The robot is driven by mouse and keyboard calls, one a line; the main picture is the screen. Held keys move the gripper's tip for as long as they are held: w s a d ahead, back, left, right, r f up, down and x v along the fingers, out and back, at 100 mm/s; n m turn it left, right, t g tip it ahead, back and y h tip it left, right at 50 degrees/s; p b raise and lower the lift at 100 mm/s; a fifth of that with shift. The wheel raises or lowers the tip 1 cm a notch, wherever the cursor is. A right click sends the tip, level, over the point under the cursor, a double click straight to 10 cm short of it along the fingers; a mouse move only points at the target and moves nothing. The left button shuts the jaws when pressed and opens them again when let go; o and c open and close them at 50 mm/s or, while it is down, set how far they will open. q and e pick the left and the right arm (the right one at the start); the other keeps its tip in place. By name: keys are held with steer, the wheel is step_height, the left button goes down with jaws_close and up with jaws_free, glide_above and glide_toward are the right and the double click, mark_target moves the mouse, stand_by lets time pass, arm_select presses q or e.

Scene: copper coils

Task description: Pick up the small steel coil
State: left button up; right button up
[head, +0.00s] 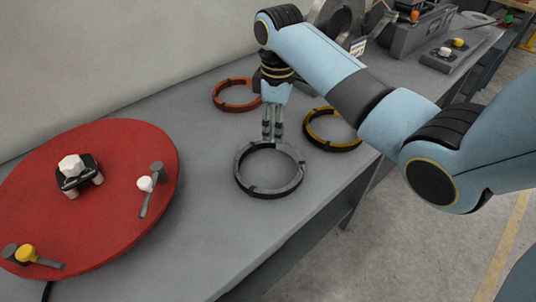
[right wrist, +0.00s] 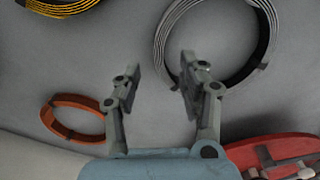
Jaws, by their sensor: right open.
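The small steel coil (head: 268,193), a grey ring with darker bands around it, lies flat on the grey table. In the right wrist view the steel coil (right wrist: 268,35) is at the upper right, its top cut off. My right gripper (head: 272,137) points down over the coil's far rim. In the right wrist view my right gripper (right wrist: 160,68) is open and empty, its right finger overlapping the coil's near-left rim. I cannot tell whether a finger touches the coil. My left gripper is not in view.
An orange coil (head: 232,109) lies behind the gripper and a yellow-and-black coil (head: 335,148) to the right. A red round plate (head: 110,215) with fittings stands at left. The table (head: 200,250) is bare in front of the steel coil.

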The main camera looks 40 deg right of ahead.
step_height(320, 180, down, 5)
steer(key=shift+a+r, duration=0.1)
steer(key=shift+c, duration=1.3)
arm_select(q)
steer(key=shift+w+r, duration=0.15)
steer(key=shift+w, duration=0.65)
arm_select(e)
jaws_close()
